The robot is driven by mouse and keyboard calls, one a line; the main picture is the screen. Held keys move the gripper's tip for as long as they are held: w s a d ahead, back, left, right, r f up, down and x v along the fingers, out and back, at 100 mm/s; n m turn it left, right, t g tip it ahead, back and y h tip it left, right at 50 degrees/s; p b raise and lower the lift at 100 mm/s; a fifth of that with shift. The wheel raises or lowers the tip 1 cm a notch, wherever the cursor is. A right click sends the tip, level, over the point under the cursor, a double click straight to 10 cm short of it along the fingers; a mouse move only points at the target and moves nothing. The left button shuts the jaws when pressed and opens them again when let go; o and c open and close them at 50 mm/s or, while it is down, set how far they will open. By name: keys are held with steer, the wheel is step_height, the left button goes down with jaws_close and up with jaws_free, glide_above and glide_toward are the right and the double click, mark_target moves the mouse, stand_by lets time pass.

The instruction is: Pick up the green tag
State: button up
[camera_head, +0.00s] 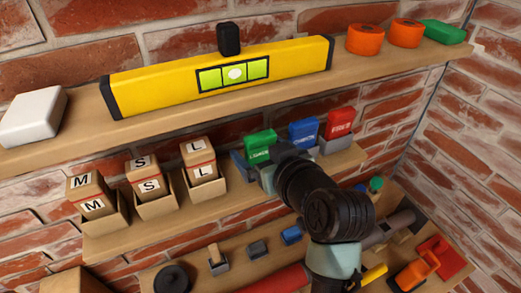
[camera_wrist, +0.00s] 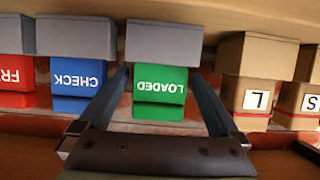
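The green tag (camera_head: 260,144), lettered LOADED, stands upright in a grey holder on the middle shelf. It is left of the blue tag (camera_head: 303,131) and the red tag (camera_head: 340,122). In the wrist view the green tag (camera_wrist: 160,92) appears upside down, with its grey holder (camera_wrist: 163,42) above it in the picture. My gripper (camera_head: 262,162) is at the front of this holder and hides part of it. In the wrist view my gripper (camera_wrist: 161,78) is open, one finger on each side of the green tag, with gaps showing. No contact is visible.
The blue CHECK tag (camera_wrist: 78,80) stands close beside one finger. Cardboard boxes with lettered cards (camera_head: 203,175) stand left along the shelf. The upper shelf (camera_head: 60,137) carries a yellow level (camera_head: 160,87). A lower shelf holds tools, including an orange item (camera_head: 418,268).

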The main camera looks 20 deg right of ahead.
steer(key=c, duration=1.2)
